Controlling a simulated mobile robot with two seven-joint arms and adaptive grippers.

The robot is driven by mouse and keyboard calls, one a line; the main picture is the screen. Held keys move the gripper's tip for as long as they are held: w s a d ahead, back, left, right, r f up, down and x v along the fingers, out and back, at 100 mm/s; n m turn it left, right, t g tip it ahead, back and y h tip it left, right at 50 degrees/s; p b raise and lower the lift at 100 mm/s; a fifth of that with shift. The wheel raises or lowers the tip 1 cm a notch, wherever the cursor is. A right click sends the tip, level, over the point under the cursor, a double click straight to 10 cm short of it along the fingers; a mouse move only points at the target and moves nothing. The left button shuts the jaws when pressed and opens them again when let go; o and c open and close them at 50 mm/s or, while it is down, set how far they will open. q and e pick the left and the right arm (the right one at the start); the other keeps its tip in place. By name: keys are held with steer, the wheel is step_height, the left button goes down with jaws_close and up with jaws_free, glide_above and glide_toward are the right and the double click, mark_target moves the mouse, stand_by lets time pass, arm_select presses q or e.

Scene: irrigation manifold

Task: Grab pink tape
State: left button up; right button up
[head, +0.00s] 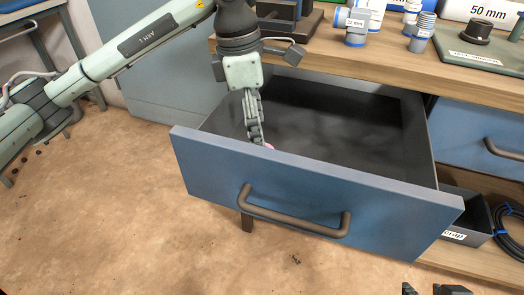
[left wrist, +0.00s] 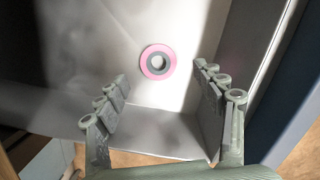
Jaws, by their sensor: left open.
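The pink tape (left wrist: 146,56) is a pink ring with a dark inner band, lying flat on the drawer floor in the left wrist view. In the head view only a small pink bit of it (head: 269,146) shows; the drawer front and my gripper hide the rest. My left gripper (head: 257,132) points down into the open drawer, near the tape. In the left wrist view its fingers (left wrist: 163,78) are spread and empty, with the tape beyond the gap between them. Only dark tips of my right gripper (head: 428,290) show at the bottom right edge of the head view.
The blue drawer front (head: 310,185) with its handle (head: 290,215) stands pulled out below the wooden bench top (head: 470,75). Pipe fittings (head: 420,32) and a green plate (head: 480,55) are on the bench. A scrap bin (head: 463,215) and a black hose coil (head: 510,228) sit at right.

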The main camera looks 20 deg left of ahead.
arm_select(q)
steer(key=f, duration=0.5)
steer(key=shift+w+d, duration=0.15)
steer(key=shift+w, duration=0.05)
steer(key=shift+c, duration=0.6)
steer(key=c, duration=0.8)
